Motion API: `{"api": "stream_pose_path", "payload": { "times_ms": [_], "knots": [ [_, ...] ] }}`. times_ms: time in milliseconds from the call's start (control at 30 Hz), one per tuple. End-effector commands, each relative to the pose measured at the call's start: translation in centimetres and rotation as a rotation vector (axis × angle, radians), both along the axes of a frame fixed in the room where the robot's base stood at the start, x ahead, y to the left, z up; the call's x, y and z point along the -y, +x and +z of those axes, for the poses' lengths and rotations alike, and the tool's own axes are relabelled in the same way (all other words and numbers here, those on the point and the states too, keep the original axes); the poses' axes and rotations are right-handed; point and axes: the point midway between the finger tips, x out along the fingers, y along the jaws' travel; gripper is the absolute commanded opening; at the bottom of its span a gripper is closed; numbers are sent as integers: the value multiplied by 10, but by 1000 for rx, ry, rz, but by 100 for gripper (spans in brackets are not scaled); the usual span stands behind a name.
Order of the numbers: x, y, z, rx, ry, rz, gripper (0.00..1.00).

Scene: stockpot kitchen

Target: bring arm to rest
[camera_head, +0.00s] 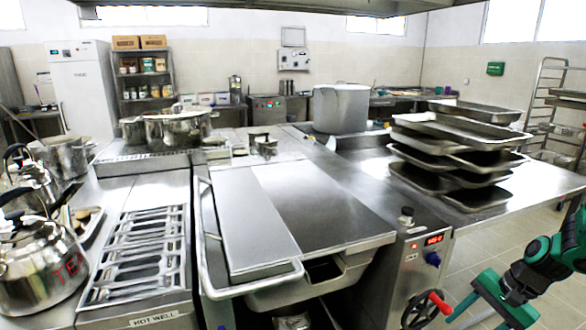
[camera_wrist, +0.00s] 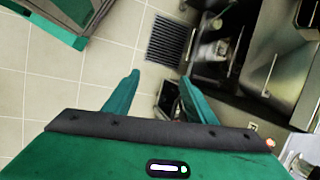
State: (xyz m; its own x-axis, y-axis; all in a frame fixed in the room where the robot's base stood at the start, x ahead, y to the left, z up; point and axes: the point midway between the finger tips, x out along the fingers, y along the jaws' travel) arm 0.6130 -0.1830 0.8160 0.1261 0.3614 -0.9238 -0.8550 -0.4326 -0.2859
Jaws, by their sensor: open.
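My arm is green and black and reaches in from the right edge of the head view, beside the front of the steel counter. My gripper (camera_wrist: 160,88) is open in the wrist view, its two green fingers apart with nothing between them. It points down over the tiled floor (camera_wrist: 60,85). In the head view my gripper (camera_head: 474,314) is low at the bottom right, near the red handwheel (camera_head: 430,306) on the cooker front. I cannot tell whether it touches the wheel.
A tilting-pan unit with a steel lid (camera_head: 250,220) stands centre. Stacked trays (camera_head: 462,160) and a large pot (camera_head: 341,108) sit behind it. A kettle (camera_head: 40,262) is at the left. A floor grate (camera_wrist: 168,40) lies near the steel cabinets (camera_wrist: 275,60). Floor at the right is open.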

Motion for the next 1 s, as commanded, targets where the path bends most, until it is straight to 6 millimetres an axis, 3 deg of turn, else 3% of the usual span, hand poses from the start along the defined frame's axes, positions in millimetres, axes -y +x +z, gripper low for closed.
{"api": "stream_pose_path", "payload": {
  "times_ms": [300,600,800,1000],
  "knots": [
    [4,-60,68,-37,-232,228,51],
    [0,-127,125,-50,-357,382,51],
    [-6,-169,149,-43,-385,457,51],
    [-10,-192,157,-36,-385,496,51]
  ]
}}
